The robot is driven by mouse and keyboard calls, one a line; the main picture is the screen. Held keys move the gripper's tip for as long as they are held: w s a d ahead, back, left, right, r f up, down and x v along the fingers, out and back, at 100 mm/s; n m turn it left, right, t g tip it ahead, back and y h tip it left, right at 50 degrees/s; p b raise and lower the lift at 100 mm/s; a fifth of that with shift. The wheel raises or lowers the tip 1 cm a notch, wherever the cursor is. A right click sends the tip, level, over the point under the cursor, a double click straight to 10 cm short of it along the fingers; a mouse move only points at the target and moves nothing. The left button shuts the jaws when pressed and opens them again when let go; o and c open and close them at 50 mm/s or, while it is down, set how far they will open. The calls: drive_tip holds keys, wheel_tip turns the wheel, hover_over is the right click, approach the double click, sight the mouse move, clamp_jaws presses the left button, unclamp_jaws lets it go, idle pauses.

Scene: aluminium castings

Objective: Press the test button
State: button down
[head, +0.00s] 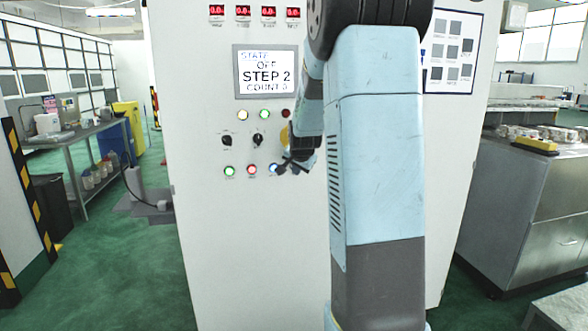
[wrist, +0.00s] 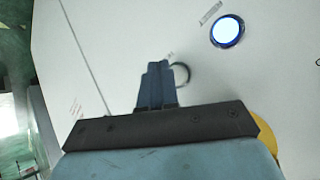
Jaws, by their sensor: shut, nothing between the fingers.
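The white control panel (head: 225,240) carries a bottom row of lit buttons: a green one (head: 229,171), a red one (head: 252,171) and a blue one (head: 273,169). Their labels are too small to read, so I cannot tell which is the test button. My gripper (head: 283,169) is at the right end of this row, shut and empty. In the wrist view, its closed fingers (wrist: 156,68) partly cover a dark-ringed round button (wrist: 183,74). The lit blue-ringed button (wrist: 227,31) is apart, up and right. I cannot tell whether the fingertips touch the panel.
The panel's display (head: 265,72) reads STATE OFF, STEP 2, COUNT 0. Above the buttons are rotary knobs (head: 258,139) and small lamps (head: 264,114). A yellow part (head: 284,134) is mostly hidden by my arm. A workbench (head: 75,132) stands left, a metal cabinet (head: 535,200) right.

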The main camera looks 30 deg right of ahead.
drive_tip(key=shift+s, duration=0.1)
drive_tip(key=shift+s+a, duration=0.25)
drive_tip(key=shift+s, duration=0.5)
drive_tip(key=shift+s+a, duration=0.2)
drive_tip(key=shift+s, duration=0.6)
drive_tip(key=shift+s+a, duration=0.25)
drive_tip(key=shift+s, duration=0.5)
drive_tip(key=s+a+r+n+g+y, duration=0.1)
drive_tip(key=s+a+r+n, duration=0.2)
drive_tip(key=s+a, duration=0.45)
drive_tip(key=s+a+r+n+y, duration=0.1)
drive_tip(key=s+a+r+n, duration=0.25)
drive_tip(key=s+a, duration=0.35)
drive_tip(key=s+a+n, duration=0.2)
drive_tip(key=s+a, duration=0.1)
drive_tip(key=s, duration=0.5)
drive_tip(key=s+a+n+g+y, duration=0.1)
drive_tip(key=s+a+n, duration=0.2)
drive_tip(key=s, duration=0.6)
drive_tip(key=shift+s+f+g, duration=0.2)
drive_tip(key=shift+s+g, duration=0.1)
